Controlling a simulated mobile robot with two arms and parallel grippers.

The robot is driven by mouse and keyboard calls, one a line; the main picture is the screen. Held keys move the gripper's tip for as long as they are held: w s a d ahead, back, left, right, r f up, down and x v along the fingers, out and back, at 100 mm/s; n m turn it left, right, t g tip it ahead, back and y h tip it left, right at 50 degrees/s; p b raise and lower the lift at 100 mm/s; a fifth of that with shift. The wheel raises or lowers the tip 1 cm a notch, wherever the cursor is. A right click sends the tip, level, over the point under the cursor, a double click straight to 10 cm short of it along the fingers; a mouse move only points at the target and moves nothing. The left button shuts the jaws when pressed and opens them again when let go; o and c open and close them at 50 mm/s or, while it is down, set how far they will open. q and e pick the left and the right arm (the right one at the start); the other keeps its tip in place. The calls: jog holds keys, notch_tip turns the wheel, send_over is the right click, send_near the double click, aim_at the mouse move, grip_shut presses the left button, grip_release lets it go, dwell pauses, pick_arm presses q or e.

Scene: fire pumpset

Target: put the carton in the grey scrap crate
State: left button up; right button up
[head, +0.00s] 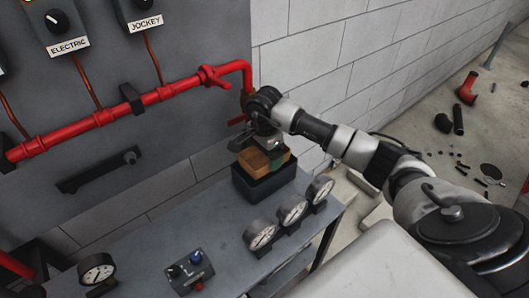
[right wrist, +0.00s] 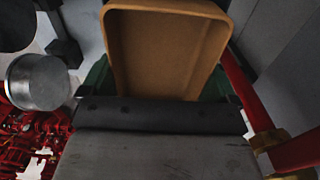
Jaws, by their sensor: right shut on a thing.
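The carton, a small orange-brown open box (head: 252,160), is at my right gripper (head: 265,152). The gripper points down at the table's back right corner and is shut on the carton. In the right wrist view the carton (right wrist: 165,50) fills the upper middle, with green parts at both sides of it. A dark grey crate (head: 262,188) stands on the table directly under the carton. The carton's lower part overlaps the crate's rim in the head view; I cannot tell whether its bottom is inside or just above. My left gripper is not in view.
Several round gauges (head: 292,210) stand on the grey table (head: 180,232) in front of the crate. A small control box (head: 190,271) is nearer. A red pipe (head: 150,98) runs along the panel behind.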

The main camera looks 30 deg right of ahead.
jog(key=o, duration=0.8)
notch_tip(320, 180, up, 11)
jog(key=shift+f+b, duration=0.1)
jog(key=shift+b, duration=0.65)
